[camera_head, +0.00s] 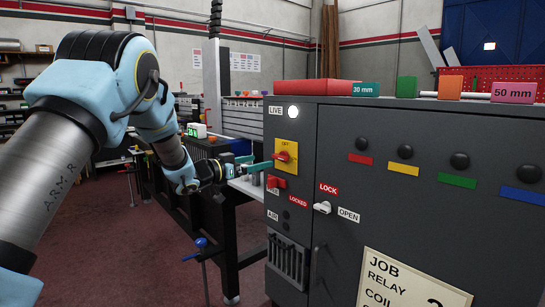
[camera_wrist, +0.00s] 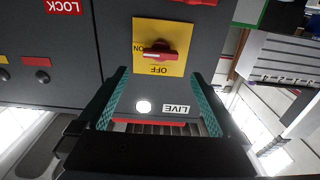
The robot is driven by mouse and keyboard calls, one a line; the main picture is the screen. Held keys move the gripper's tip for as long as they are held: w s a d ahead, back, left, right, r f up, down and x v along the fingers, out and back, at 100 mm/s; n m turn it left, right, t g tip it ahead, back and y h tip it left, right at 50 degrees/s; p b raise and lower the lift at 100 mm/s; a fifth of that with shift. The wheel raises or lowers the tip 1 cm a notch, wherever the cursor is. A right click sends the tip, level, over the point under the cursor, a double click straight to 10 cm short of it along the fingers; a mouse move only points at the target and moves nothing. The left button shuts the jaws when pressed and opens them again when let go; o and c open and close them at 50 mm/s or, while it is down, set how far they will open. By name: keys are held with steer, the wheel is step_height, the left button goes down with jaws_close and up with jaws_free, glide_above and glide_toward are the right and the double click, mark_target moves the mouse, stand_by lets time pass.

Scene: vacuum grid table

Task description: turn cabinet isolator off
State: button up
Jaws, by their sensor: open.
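The cabinet isolator is a red rotary handle (camera_head: 283,157) on a yellow plate (camera_head: 292,169) at the cabinet's upper left. In the upside-down wrist view the handle (camera_wrist: 160,54) lies crosswise, with a white mark on its side towards ON. OFF is printed on the plate (camera_wrist: 147,33), at its top in the head view. My gripper (camera_head: 256,163) is open, its teal fingers pointing at the cabinet just left of the handle. In the wrist view the handle shows just beyond the fingertips (camera_wrist: 160,75), with nothing held between them.
The LIVE lamp (camera_head: 293,112) above the isolator is lit white. Coloured blocks (camera_head: 405,87) stand on the cabinet (camera_head: 335,130). A dark-legged bench (camera_head: 225,225) stands left of it.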

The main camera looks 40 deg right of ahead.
mark_target(278, 157)
steer(key=d+p, duration=0.2)
steer(key=d, duration=0.6)
steer(key=shift+s, duration=0.2)
steer(key=c, duration=1.2)
steer(key=shift+c, duration=0.2)
